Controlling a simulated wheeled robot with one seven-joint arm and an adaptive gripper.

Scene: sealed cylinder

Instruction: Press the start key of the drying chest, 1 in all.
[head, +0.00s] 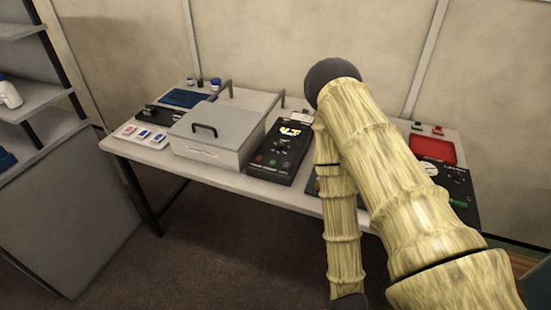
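My arm crosses the right half of the view and bends down in front of the table. My gripper is not in view.
The table (232,181) runs along the wall. Small bottles (215,84), a blue tray (184,98) and cards (143,134) lie to the left. A red tray (433,150) and a black panel lie to the right, partly behind my arm. Shelves (35,80) stand at far left.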

